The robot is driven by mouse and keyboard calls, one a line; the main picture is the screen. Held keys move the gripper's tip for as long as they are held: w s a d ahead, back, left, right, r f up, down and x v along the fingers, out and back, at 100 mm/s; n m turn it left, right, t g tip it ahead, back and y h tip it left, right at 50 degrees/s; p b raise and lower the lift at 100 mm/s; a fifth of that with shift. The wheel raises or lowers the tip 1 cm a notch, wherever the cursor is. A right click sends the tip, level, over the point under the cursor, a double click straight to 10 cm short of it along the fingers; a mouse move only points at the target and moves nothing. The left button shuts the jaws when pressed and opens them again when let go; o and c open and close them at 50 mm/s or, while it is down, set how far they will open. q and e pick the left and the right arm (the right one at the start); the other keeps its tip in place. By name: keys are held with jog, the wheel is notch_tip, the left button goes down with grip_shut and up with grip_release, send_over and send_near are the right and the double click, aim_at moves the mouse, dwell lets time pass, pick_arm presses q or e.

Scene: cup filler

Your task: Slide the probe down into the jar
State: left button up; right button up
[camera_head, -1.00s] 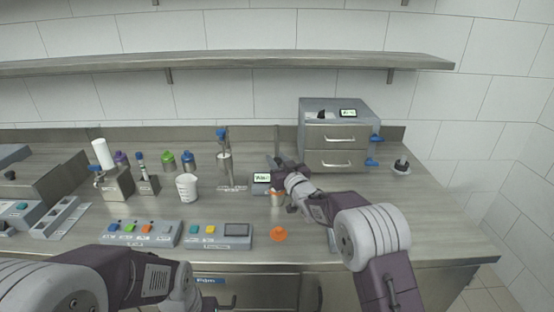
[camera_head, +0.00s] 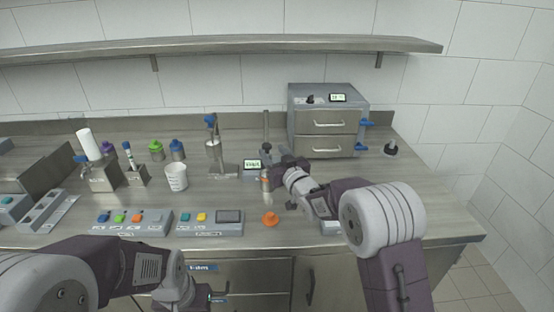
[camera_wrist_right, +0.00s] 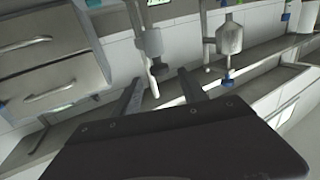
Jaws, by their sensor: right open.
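A small grey jar (camera_head: 266,186) stands on the bench in the head view, below my right gripper (camera_head: 283,160). An upright grey probe stand (camera_head: 267,135) rises behind the gripper, next to a small lit display (camera_head: 252,165). In the right wrist view, the probe seems to be the grey body (camera_wrist_right: 150,42) with a thin pale rod, just beyond my fingers (camera_wrist_right: 160,88). The fingers are apart with nothing held between them. The jar's mouth and the probe tip are too small to tell.
A drawer cabinet (camera_head: 328,120) stands close behind to the right. An orange lid (camera_head: 270,219) lies in front of the jar. A button panel (camera_head: 209,222) and a white beaker (camera_head: 176,178) are to the left.

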jog(key=v, duration=0.3)
jog(key=shift+s+d, duration=0.15)
jog(key=shift+s, duration=0.15)
